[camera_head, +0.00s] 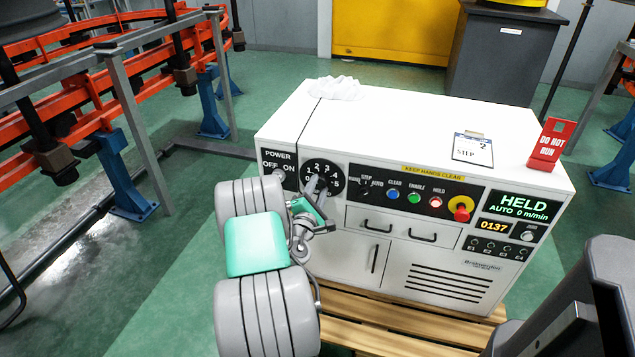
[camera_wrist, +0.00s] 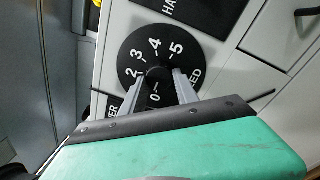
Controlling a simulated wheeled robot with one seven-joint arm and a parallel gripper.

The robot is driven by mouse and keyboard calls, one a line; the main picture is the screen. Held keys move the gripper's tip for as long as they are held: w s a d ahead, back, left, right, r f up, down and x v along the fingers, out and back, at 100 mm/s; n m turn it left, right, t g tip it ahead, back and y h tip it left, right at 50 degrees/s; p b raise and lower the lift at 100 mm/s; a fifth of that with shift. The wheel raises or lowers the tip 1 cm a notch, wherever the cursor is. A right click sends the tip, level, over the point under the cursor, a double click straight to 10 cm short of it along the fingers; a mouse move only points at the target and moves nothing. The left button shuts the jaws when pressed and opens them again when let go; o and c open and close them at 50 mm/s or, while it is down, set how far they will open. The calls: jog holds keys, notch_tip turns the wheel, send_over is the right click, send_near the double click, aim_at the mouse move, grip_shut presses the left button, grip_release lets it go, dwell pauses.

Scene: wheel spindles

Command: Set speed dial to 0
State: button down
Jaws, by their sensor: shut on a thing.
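The speed dial (camera_head: 321,168) is a black round plate with white numbers on the front of the white control cabinet (camera_head: 400,130), right of the power switch. In the wrist view the dial (camera_wrist: 142,48) shows the numbers 0 and 2 to 5. My gripper (camera_head: 311,187) is at the dial's lower part. In the wrist view my gripper's (camera_wrist: 161,86) two grey fingers reach to either side of the dark central knob (camera_wrist: 158,73) and are shut on it. The fingers partly hide the dial face, and I cannot tell which number the knob points to.
A mode selector (camera_head: 364,190), coloured buttons (camera_head: 414,197) and a red emergency stop (camera_head: 461,209) lie to the dial's right. The display (camera_head: 523,206) reads HELD, AUTO 0 m/min. A red DO NOT RUN sign (camera_head: 551,144) and a step card (camera_head: 473,149) are on top.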

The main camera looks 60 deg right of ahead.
jog(key=shift+n+p, duration=0.75)
jog(key=shift+n, duration=0.45)
jog(key=c, duration=0.9)
grip_release()
jog(key=shift+b+v, duration=0.85)
jog(key=shift+v, duration=3.05)
jog(key=shift+s, duration=0.1)
